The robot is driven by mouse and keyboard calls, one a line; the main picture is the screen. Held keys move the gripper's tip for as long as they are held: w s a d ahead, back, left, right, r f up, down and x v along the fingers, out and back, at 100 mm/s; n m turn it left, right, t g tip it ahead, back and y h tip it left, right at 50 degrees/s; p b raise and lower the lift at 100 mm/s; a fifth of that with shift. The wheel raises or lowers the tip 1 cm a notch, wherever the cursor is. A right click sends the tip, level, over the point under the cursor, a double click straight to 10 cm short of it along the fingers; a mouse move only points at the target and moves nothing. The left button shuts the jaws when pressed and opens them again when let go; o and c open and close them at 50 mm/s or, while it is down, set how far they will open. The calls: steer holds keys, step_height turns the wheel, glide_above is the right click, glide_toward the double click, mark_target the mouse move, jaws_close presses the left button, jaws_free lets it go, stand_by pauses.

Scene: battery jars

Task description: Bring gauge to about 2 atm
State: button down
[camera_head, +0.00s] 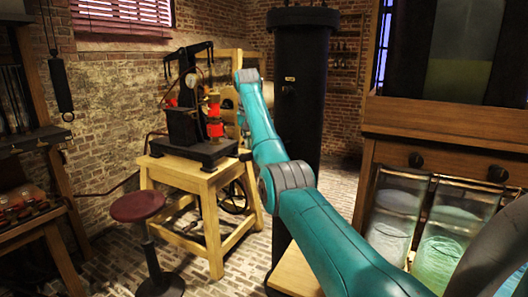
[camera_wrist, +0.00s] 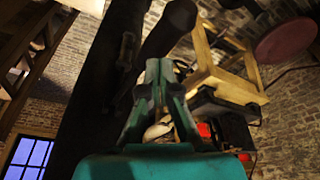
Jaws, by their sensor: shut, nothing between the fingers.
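A small round pale gauge (camera_head: 191,80) sits on the dark pump apparatus (camera_head: 190,125) with red parts, which stands on a wooden table (camera_head: 185,170). The dial is too small to read. My teal arm reaches toward the apparatus in the head view, ending to its right; the fingers cannot be made out there. In the wrist view my gripper (camera_wrist: 165,75) is shut and empty. Part of the apparatus with red pieces (camera_wrist: 204,131) shows beyond it, tilted in the picture. A pale rounded shape shows behind the fingers; I cannot tell what it is.
A tall black cylinder (camera_head: 301,100) stands just behind my arm. A stool with a dark red seat (camera_head: 140,206) stands at the table's front left. Brick floor shows between table and cylinder.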

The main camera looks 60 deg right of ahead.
step_height(320, 180, down, 14)
step_height(320, 180, up, 14)
steer(key=shift+f, duration=0.1)
stand_by(1.1)
stand_by(1.7)
steer(key=shift+r, duration=0.2)
steer(key=shift+r, duration=1.9)
